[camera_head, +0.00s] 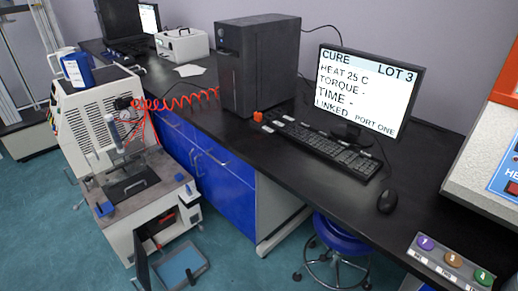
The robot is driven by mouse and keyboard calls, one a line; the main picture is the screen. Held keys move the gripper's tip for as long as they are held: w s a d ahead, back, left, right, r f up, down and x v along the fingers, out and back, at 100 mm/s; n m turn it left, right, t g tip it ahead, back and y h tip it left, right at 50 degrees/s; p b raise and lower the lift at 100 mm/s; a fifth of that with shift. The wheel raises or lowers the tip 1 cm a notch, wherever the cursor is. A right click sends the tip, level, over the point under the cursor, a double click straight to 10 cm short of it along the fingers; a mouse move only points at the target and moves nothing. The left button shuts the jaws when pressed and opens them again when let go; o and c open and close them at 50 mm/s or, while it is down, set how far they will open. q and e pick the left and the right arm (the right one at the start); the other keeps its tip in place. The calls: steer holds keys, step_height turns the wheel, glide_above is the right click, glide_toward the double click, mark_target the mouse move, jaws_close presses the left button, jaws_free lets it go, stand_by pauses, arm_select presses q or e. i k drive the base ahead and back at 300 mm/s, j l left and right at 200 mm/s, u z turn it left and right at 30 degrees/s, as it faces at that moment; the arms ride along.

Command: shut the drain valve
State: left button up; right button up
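The rheometer (90,110) stands on the floor at the left, a white cabinet with a vented upper housing and a dark lower platen area (132,187). A red coiled hose (180,101) runs from a dark fitting (123,103) on its upper right side towards the bench. Its lower front compartment is open, with a small red part (150,244) inside; I cannot tell whether this is the drain valve or how any valve is set. A blue tray (181,268) with a dark handle sits low in front of it. Neither of my grippers is in view.
A black bench (290,150) with blue drawers runs diagonally, carrying a computer tower (258,65), keyboard (320,142), mouse (387,201) and a monitor (368,90) reading "CURE LOT 3". A blue stool (341,238) stands under it. A button panel (453,262) is at lower right. Teal floor is clear between.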

mark_target(173, 215)
steer(key=j+u, duration=0.4)
steer(key=i+j+u, duration=0.1)
steer(key=j+u, duration=0.25)
steer(key=j, duration=0.2)
steer(key=i+j+u, duration=0.15)
steer(key=j+u, duration=0.25)
steer(key=j, duration=0.1)
